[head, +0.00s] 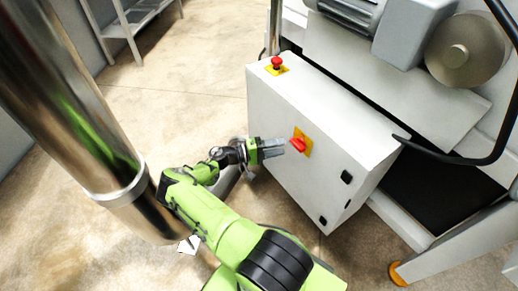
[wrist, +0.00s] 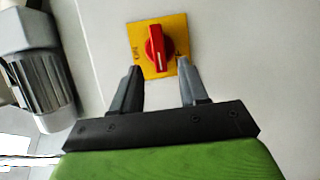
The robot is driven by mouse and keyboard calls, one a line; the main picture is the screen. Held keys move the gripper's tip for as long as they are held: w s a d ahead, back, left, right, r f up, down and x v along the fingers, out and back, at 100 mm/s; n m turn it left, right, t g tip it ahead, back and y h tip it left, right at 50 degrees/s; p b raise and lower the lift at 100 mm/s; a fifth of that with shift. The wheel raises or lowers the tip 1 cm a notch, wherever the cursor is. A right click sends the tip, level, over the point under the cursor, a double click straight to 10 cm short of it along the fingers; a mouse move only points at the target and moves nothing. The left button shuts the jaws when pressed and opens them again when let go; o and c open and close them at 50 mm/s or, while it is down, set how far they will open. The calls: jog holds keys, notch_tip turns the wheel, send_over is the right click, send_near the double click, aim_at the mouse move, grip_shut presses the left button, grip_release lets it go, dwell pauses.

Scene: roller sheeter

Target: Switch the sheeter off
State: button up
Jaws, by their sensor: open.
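The sheeter's control cabinet (head: 290,110) is a white box in the middle of the head view. A red rotary switch (head: 298,144) on a yellow plate sits on its front face. In the wrist view the red switch knob (wrist: 159,47) stands on the yellow plate (wrist: 141,34), its white mark close to upright with a slight tilt. My gripper (head: 285,146) points at the switch from the left. In the wrist view my gripper (wrist: 160,75) is open and empty, its fingertips just below and to either side of the knob. Contact with the plate cannot be told.
A red mushroom button (head: 277,62) on a yellow base stands on the cabinet top. A thick metal column (head: 75,100) rises at the left. A black bent bar (head: 480,158) and a motor (head: 350,12) are at the right.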

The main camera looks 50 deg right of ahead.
jog(key=v, duration=1.1)
jog(key=shift+a+f, duration=0.1)
jog(key=shift+a, duration=0.05)
